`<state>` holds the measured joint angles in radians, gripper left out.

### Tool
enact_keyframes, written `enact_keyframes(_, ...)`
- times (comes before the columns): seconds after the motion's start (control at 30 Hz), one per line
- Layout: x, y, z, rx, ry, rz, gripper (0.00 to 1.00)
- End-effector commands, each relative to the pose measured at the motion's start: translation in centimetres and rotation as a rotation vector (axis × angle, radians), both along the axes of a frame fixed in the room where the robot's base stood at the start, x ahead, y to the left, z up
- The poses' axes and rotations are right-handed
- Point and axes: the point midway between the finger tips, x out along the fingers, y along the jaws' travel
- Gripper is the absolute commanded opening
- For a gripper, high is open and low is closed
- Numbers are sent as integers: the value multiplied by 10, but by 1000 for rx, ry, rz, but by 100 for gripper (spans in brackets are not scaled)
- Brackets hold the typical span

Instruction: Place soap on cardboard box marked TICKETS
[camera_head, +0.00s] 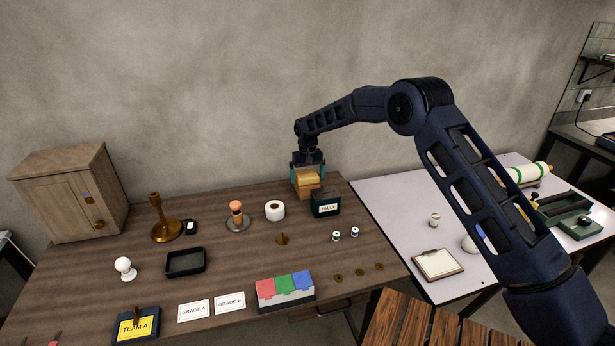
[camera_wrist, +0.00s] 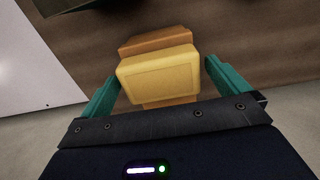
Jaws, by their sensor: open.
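The yellow soap (camera_head: 309,177) is a rounded block at the back right of the brown table. A tan-orange box (camera_head: 307,193) is directly below it. The soap appears to rest on that box, and no marking on the box is readable. My gripper (camera_head: 308,170) is above them, pointing down. In the wrist view, the soap (camera_wrist: 160,77) lies between the two teal fingers of my gripper (camera_wrist: 163,84). The fingers are open, with a narrow gap at each side of the soap. The box (camera_wrist: 155,41) shows beyond and below the soap.
A dark box (camera_head: 326,205) with a small white label stands just right of the tan box. A white roll (camera_head: 275,210) stands to its left. A wooden cabinet (camera_head: 70,190) is at the far left. The pale table (camera_head: 395,215) adjoins on the right.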

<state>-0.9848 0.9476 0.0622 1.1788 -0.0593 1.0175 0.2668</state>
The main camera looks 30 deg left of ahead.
Motion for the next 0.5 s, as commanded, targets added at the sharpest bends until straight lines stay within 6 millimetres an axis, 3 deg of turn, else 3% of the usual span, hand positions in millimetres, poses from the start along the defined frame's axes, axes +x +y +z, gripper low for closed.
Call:
enact_keyframes(0.17, 1, 1, 21, 4, -2, 0, 100)
enact_keyframes(0.5, 1, 0, 86, 3, -1, 0, 100)
